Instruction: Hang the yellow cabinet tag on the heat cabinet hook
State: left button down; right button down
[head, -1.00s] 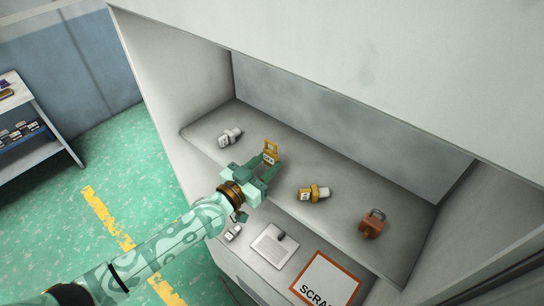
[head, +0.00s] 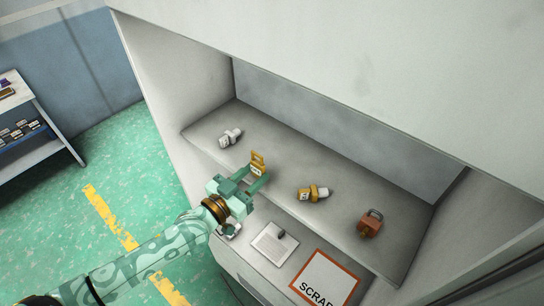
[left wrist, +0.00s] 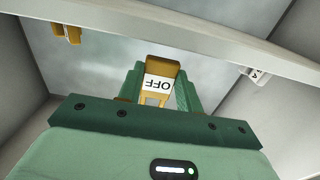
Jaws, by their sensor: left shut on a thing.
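My left gripper (head: 256,176) is shut on a yellow tag (head: 257,160) and holds it by the near edge of the cabinet's upper shelf. The tag has a loop-shaped yellow top and a white label. In the left wrist view the tag (left wrist: 162,70) sits between the green fingers, and its label reads "OFF" upside down. I cannot make out the heat cabinet hook in either view. My right gripper is not in view.
On the upper shelf (head: 285,155) are a white piece (head: 230,137), a yellow-and-white piece (head: 313,193) and a red padlock (head: 370,223). Below are a paper sheet (head: 272,246) and an orange-framed scrap sign (head: 328,279). A rack (head: 30,135) stands far left.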

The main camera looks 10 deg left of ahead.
pick_arm(q)
jog(key=shift+p+v, duration=0.3)
jog(key=shift+v, duration=0.8)
dwell(0.8)
